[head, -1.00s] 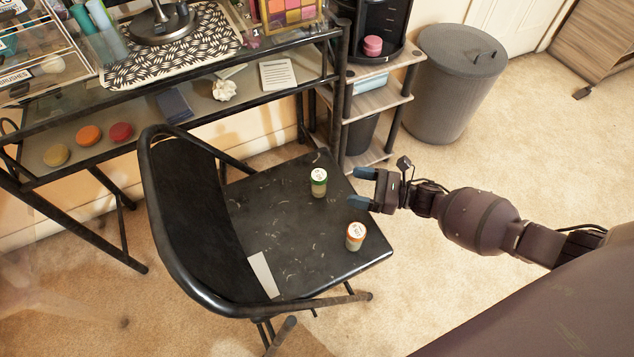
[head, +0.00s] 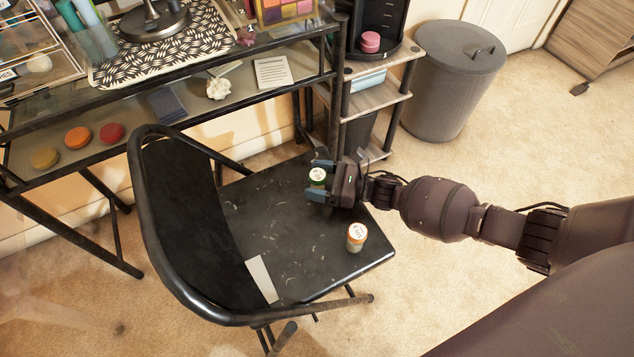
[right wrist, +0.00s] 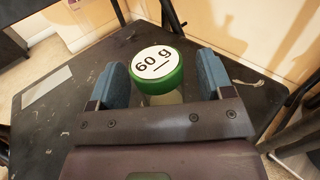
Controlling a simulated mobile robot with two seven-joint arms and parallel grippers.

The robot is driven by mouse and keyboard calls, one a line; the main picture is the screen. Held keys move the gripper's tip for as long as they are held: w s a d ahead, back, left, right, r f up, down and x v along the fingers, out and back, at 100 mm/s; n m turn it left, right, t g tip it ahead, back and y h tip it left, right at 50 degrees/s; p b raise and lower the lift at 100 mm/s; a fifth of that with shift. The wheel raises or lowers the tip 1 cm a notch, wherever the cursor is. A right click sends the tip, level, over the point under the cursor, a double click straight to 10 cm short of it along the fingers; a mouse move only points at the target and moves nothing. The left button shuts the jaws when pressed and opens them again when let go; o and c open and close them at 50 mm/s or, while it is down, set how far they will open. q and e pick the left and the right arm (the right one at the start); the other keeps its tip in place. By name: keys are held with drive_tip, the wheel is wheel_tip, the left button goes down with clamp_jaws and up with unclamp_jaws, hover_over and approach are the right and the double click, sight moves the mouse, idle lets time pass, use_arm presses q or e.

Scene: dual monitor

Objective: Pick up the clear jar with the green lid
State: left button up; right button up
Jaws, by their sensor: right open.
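The clear jar with the green lid (head: 317,177) stands upright on the black chair seat (head: 275,225). Its lid (right wrist: 157,66) has a white top reading "60 g" in the right wrist view. My right gripper (head: 317,178) is open, with one blue finger on each side of the jar. The jar's lower part is partly hidden by the gripper body. My left gripper is not in view.
A jar with an orange lid (head: 356,237) stands on the seat near its front right edge. A pale flat card (head: 261,278) lies by the backrest. The black desk (head: 215,110) and a small shelf unit (head: 378,98) stand behind. A grey bin (head: 453,80) is at the back right.

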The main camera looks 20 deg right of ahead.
drive_tip(key=c, duration=1)
